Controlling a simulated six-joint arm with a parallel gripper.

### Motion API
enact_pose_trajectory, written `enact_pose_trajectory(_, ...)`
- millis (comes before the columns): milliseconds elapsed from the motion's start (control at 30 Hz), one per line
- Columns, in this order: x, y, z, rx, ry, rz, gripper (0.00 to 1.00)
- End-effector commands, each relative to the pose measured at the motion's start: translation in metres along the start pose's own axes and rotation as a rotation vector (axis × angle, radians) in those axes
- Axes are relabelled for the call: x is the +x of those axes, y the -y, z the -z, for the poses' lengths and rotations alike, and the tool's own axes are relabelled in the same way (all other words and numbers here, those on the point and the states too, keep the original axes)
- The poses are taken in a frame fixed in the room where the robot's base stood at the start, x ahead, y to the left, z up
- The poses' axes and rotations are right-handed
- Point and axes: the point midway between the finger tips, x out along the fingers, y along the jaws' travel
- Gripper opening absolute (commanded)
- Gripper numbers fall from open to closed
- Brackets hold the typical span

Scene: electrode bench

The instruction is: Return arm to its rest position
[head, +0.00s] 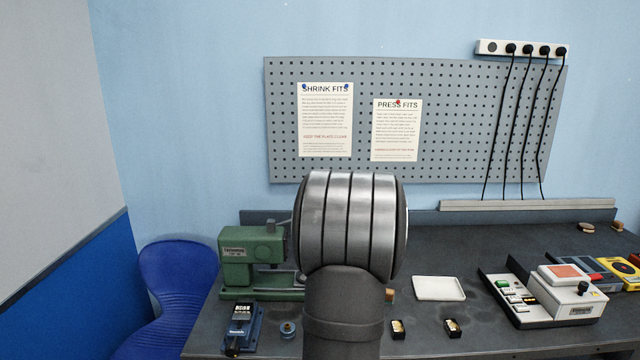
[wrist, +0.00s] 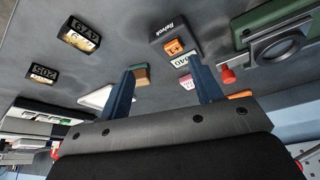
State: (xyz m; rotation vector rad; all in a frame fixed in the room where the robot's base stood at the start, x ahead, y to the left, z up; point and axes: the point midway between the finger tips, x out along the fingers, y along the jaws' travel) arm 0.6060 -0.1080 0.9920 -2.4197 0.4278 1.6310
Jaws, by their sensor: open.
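My gripper (wrist: 163,82) shows in the wrist view as two blue fingers standing well apart. Nothing is held between them. Beyond them lie the bench top and a small green and brown block (wrist: 141,75), which appears close to the left finger in the picture. In the head view my arm fills the middle of the picture and hides the gripper and part of the bench.
The dark bench (head: 450,245) holds a green press (head: 245,265), a blue device with a display (head: 242,325), a white tray (head: 438,288), small black boxes (head: 398,329) and a white instrument (head: 555,293). A blue chair (head: 175,270) stands at left. A pegboard (head: 450,120) hangs behind.

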Motion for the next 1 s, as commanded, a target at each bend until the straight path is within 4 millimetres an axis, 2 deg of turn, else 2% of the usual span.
enact_pose_trajectory(100, 0.000, 0.023, -0.013, -0.014, -0.001, 0.004, 0.59)
enact_pose_trajectory(567, -0.001, 0.098, -0.065, -0.050, -0.008, 0.023, 0.59)
enact_pose_trajectory(800, -0.016, 0.139, -0.056, 0.019, 0.012, -0.002, 0.59)
enact_pose_trajectory(1000, -0.024, 0.157, -0.055, 0.052, 0.019, -0.016, 0.59)
